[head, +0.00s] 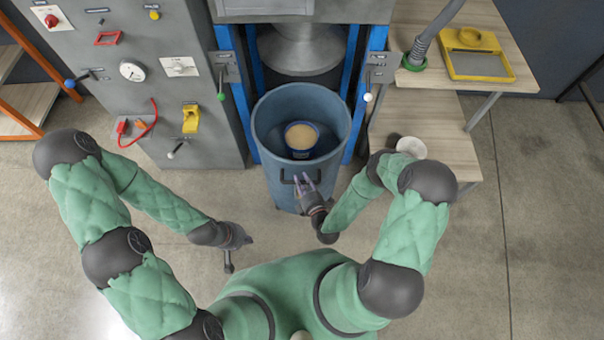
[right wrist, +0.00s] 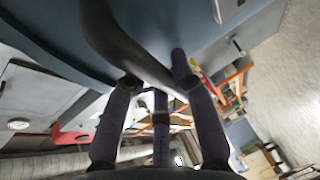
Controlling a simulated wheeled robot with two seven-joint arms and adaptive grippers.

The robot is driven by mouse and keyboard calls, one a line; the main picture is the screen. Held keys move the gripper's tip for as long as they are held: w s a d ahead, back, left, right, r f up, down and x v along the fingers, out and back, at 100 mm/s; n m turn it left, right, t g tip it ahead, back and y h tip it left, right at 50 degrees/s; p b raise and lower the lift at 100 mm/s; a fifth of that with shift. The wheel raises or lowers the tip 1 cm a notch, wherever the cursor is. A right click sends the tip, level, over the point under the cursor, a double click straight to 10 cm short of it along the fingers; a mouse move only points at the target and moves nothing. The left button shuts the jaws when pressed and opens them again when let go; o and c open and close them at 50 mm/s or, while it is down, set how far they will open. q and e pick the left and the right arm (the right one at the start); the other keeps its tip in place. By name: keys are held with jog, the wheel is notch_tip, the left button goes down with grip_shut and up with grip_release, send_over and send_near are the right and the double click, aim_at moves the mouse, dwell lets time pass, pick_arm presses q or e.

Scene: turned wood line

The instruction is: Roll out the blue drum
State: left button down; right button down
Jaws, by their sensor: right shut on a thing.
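The blue drum (head: 268,170) stands upright on the floor at the machine's opening. It is open at the top, and a small blue pot (head: 301,151) with tan contents shows inside it. A dark handle (head: 286,177) is on the drum's near side. My right gripper (head: 305,180) is shut on this handle. In the right wrist view its fingers (right wrist: 160,95) close around the dark curved handle bar (right wrist: 115,40), with the blue drum wall behind. My left gripper (head: 229,262) hangs over bare floor, left of the drum and apart from it; its finger opening is unclear.
Blue posts (head: 232,85) flank the drum under a grey cone (head: 302,48). A grey control cabinet (head: 100,60) stands left, with levers and a yellow lock. A wooden bench (head: 425,135) stands close on the right, with a yellow tray (head: 482,66) above. Bare floor (head: 540,230) lies right of my arms.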

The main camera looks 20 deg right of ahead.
jog(key=shift+s+f, duration=0.1)
jog(key=shift+s, duration=0.25)
jog(key=c, duration=1.3)
grip_release()
jog(key=shift+o, duration=0.2)
jog(key=v, duration=1.2)
jog(key=shift+a, duration=0.1)
